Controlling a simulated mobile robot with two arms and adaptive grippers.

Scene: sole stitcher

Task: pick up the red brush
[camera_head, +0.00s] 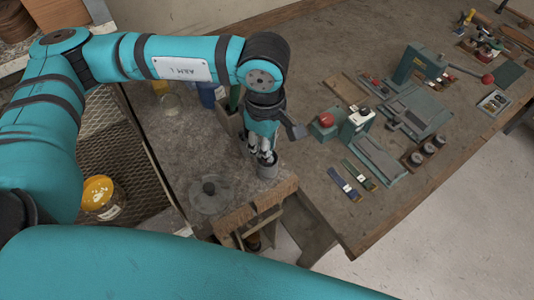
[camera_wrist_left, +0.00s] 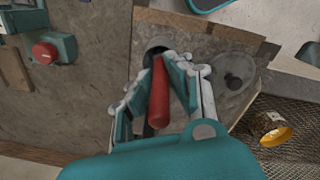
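The red brush (camera_wrist_left: 158,95) shows in the left wrist view as a red handle between the two fingers of my left gripper (camera_wrist_left: 164,72). The fingers lie close along both sides of the handle and appear shut on it. The brush's far end reaches to a small grey cup (camera_wrist_left: 156,43); whether it is still inside the cup I cannot tell. In the head view my left gripper (camera_head: 263,158) points down just above the grey cup (camera_head: 267,169), and its fingers hide the brush. My right gripper is not in view.
A clear round dish with a dark knob (camera_head: 209,193) stands left of the cup. A teal device with a red button (camera_head: 326,122) and other teal machinery (camera_head: 418,65) stand to the right. A wooden rack (camera_head: 258,208) is at the front edge. A yellow-lidded jar (camera_head: 100,193) sits lower left.

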